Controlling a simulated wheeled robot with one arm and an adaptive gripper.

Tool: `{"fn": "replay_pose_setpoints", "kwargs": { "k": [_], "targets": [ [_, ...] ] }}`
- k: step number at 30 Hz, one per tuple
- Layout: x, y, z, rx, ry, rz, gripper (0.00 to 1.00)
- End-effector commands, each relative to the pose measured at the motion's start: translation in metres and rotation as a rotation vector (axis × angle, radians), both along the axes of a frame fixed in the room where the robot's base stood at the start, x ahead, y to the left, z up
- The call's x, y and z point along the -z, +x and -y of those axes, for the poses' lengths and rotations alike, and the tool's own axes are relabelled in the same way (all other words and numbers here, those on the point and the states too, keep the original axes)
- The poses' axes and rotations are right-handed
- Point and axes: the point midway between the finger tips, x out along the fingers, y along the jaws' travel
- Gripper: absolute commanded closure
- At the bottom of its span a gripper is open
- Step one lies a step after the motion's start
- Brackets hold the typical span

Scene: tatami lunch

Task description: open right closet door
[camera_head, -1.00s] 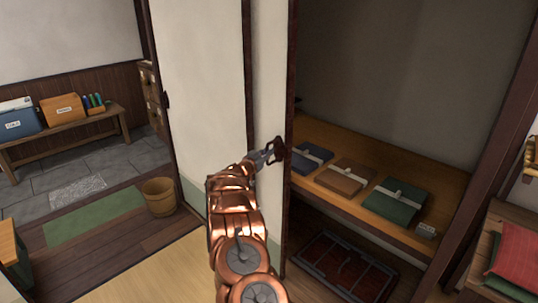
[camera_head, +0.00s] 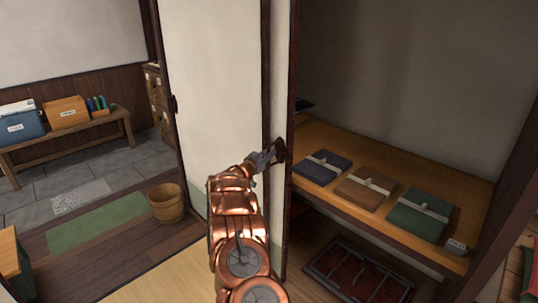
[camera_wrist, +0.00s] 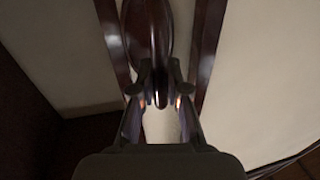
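The right closet door (camera_head: 278,75) is a pale sliding panel with a dark wooden edge, standing in front of the left door panel (camera_head: 215,90) and overlapping it. The closet to its right is wide open. A dark handle (camera_head: 280,150) sits near the panel's right edge. My gripper (camera_head: 271,156) is at this handle. In the wrist view the dark, rounded handle (camera_wrist: 160,65) comes down between my two fingers (camera_wrist: 160,92), which are drawn in around it. The exact contact is dim and hard to see.
The closet shelf (camera_head: 390,235) holds a blue folded bundle (camera_head: 322,167), a brown one (camera_head: 365,188) and a green one (camera_head: 418,215). A dark grille (camera_head: 358,270) lies below it. A wooden bucket (camera_head: 166,203) stands left of the doors, and a bench (camera_head: 70,140) with boxes stands farther left.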

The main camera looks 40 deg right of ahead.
Motion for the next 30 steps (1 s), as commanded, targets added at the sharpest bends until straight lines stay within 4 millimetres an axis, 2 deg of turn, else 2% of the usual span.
{"fn": "replay_pose_setpoints", "kwargs": {
  "k": [1,6,19,30],
  "targets": [
    [0.0,0.0,0.0,0.0,0.0,0.0,0.79],
    [0.0,0.0,0.0,0.0,0.0,0.0,0.61],
    [0.0,-0.001,-0.004,0.0,0.001,0.0,0.61],
    [0.0,-0.011,-0.044,-0.001,0.003,-0.001,0.61]
  ]
}}
